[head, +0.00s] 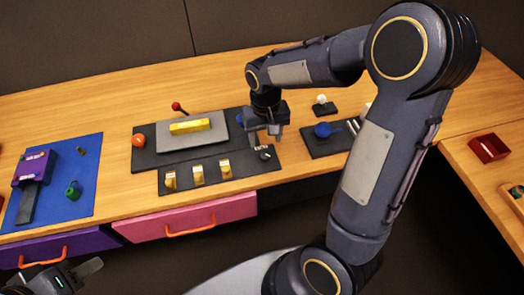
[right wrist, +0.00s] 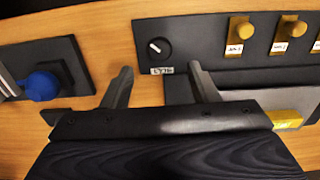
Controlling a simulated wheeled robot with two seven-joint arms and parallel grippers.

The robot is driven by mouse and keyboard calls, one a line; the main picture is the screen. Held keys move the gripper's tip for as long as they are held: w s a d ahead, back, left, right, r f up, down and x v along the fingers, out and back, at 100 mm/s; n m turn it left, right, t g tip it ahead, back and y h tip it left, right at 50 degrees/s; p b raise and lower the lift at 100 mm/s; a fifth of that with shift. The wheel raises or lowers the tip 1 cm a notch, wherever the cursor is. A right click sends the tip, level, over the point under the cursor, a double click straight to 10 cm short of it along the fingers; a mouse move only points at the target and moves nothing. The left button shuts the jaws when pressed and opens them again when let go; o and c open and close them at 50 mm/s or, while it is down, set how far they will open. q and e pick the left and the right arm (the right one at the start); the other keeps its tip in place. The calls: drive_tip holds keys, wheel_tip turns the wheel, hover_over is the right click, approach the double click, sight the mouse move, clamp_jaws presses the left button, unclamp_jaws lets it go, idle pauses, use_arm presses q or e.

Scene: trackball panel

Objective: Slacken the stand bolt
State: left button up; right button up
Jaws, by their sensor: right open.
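My right gripper (head: 268,137) is open and empty, pointing down over the right end of the dark control panel (head: 221,182). In the right wrist view, a round black knob (right wrist: 159,48) with a white pointer and a small label lies beyond and between the fingertips, apart from them. The knob (head: 264,153) also shows in the head view. A blue round knob (head: 323,130) sits on a separate dark plate to the right; it also shows in the right wrist view (right wrist: 42,86). No part is clearly recognisable as the stand bolt. My left gripper (head: 85,270) is low at left, partly cut off.
The panel carries an orange ball (head: 138,140), a red-tipped lever (head: 177,107), a yellow bar (head: 190,126) and yellow switches (head: 198,173). A small white-topped stand (head: 322,103) is behind. A blue mat (head: 75,190) lies left; a red box (head: 489,148) right.

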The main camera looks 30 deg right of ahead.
sight(265, 154)
wheel_tip(265, 154, down, 7)
drive_tip(key=shift+r, duration=0.15)
drive_tip(key=c, duration=1)
